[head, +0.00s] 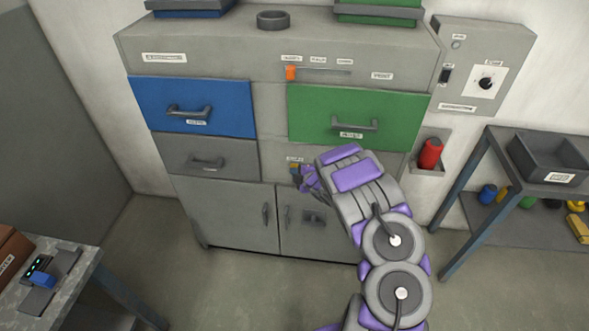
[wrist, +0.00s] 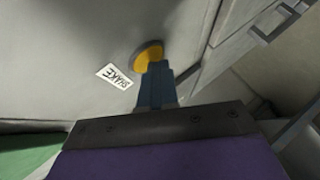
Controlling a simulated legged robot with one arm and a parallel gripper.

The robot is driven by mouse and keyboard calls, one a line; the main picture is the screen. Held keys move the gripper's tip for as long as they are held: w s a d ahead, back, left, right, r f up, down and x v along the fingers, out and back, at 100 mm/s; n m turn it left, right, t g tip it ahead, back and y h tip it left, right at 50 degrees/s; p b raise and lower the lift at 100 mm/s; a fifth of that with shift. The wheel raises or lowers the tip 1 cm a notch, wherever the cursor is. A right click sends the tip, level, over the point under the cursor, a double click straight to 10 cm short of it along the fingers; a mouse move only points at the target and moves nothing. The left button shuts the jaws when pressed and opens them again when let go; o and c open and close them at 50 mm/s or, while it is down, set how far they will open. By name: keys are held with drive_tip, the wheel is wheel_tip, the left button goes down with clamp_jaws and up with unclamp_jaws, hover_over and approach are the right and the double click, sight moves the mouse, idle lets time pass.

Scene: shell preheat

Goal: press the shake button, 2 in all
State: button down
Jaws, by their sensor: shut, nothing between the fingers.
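The shake button is a round yellow button (wrist: 149,53) on the grey cabinet face, beside a white SHAKE label (wrist: 115,75) in the wrist view. My gripper (wrist: 155,68) is shut and empty. Its blue fingertips overlap the lower edge of the button in the wrist view; I cannot tell whether they touch it or how far it is pushed in. In the head view my gripper (head: 297,173) is at the cabinet's middle, just below a small label (head: 295,159), and my arm hides part of the area to the right.
The cabinet has a blue drawer (head: 165,92), a green drawer (head: 400,108), a grey drawer (head: 185,152) and lower doors (head: 228,205). An orange slider knob (head: 291,73) sits above. A workbench (head: 75,290) is at left, a shelf rack (head: 480,150) at right.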

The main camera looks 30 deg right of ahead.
drive_tip(key=shift+s, duration=0.1)
drive_tip(key=shift+s+a+b, duration=0.35)
drive_tip(key=shift+s+a, duration=0.05)
drive_tip(key=shift+s, duration=0.2)
idle(0.3)
drive_tip(key=s+a, duration=0.1)
drive_tip(key=s, duration=0.1)
drive_tip(key=s+a+b, duration=0.1)
drive_tip(key=s+a, duration=0.1)
idle(0.4)
idle(0.6)
